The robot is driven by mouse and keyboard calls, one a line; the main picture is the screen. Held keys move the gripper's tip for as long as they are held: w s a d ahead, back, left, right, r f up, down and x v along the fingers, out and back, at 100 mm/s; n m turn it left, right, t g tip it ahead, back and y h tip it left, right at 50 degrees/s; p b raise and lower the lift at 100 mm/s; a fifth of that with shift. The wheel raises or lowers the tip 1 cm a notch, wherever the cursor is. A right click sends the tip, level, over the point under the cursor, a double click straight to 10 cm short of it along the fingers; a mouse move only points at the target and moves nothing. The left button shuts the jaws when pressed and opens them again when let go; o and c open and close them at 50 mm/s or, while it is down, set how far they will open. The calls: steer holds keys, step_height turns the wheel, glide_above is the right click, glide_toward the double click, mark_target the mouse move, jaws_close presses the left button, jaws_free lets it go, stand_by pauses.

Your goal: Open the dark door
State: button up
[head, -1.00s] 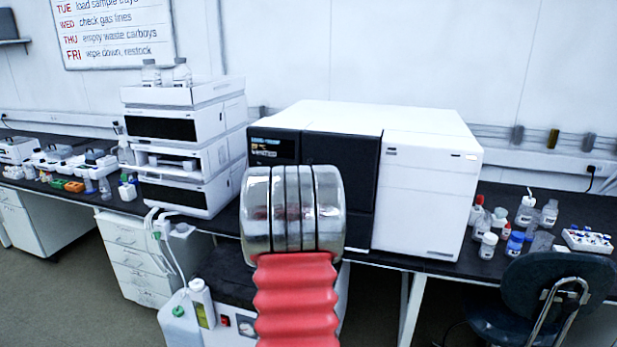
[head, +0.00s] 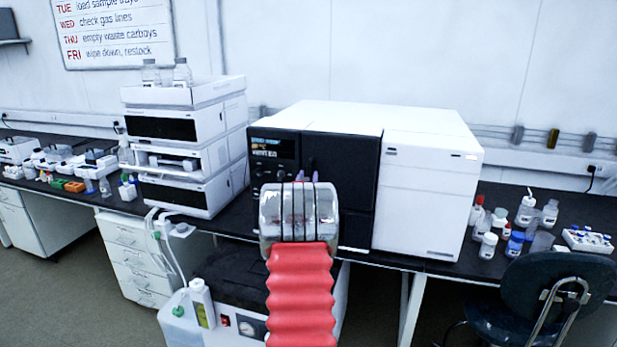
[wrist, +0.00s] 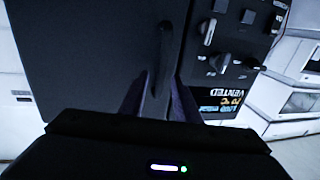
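The dark door (head: 348,178) is the black front panel of the wide white instrument, and it looks closed. In the wrist view the door (wrist: 90,50) fills the left and middle. Its upright dark handle (wrist: 162,50) stands near the edge beside the control panel. My gripper (head: 307,177) is in front of the door; its body and arm hide the lower left part. In the wrist view my gripper's (wrist: 158,98) two purple fingers are apart, one on each side of the handle's end. I cannot tell whether either finger touches it.
The black control panel (wrist: 235,50) with knobs and a lit display adjoins the door. A stack of white modules (head: 185,130) stands to the left. Bottles and vials (head: 515,225) are on the bench to the right. A dark chair (head: 545,290) stands in front there.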

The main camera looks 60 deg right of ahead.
steer(key=shift+w+d, duration=0.25)
steer(key=shift+d, duration=0.4)
steer(key=shift+c, duration=0.5)
jaws_close()
